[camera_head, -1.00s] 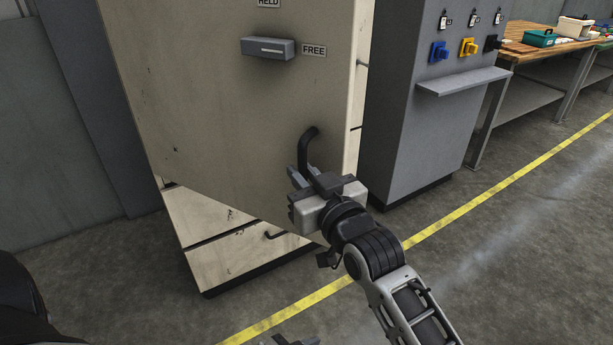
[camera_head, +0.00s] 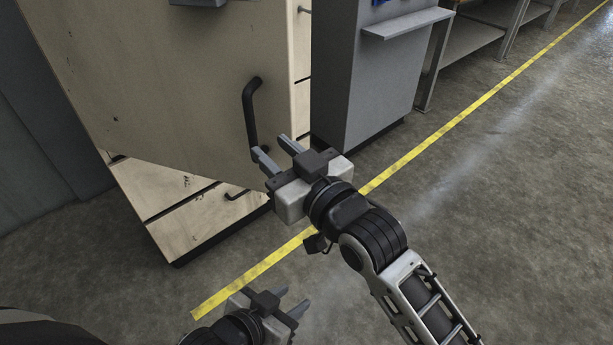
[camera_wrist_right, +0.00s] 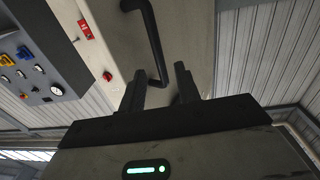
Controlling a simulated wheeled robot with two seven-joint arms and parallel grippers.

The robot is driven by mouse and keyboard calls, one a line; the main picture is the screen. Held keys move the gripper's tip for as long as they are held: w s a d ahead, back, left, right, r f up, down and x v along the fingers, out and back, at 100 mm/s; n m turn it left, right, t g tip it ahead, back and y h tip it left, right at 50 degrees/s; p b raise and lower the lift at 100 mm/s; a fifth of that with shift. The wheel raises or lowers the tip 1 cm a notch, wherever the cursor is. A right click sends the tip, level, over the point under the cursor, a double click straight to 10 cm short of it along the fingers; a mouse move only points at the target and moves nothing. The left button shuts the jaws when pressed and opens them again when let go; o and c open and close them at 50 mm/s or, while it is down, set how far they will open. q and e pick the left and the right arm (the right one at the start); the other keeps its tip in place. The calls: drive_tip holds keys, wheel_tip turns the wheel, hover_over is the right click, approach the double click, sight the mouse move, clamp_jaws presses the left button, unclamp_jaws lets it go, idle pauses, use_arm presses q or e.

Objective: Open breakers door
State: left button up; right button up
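The beige door panel (camera_head: 170,80) of the cabinet fills the upper left of the head view. Its lower edge runs at an angle to the drawer fronts below, so it looks swung out. A black bar handle (camera_head: 250,112) stands on the panel near its right edge. My right gripper (camera_head: 276,148) is open and empty, with its fingertips close to the handle's lower end. In the right wrist view the handle (camera_wrist_right: 151,35) ends between and beyond the spread fingers (camera_wrist_right: 160,82); contact cannot be told. My left gripper (camera_head: 287,299) is open and empty, low over the floor.
Beige drawers (camera_head: 190,215) with a small dark handle sit below the panel. A grey control cabinet (camera_head: 375,85) with a projecting shelf (camera_head: 408,22) stands to the right. A yellow floor line (camera_head: 430,150) crosses the clear concrete floor. Workbenches stand at upper right.

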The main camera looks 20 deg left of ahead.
drive_tip(key=v, duration=0.7)
drive_tip(key=shift+s+d, duration=0.2)
drive_tip(key=shift+d, duration=0.05)
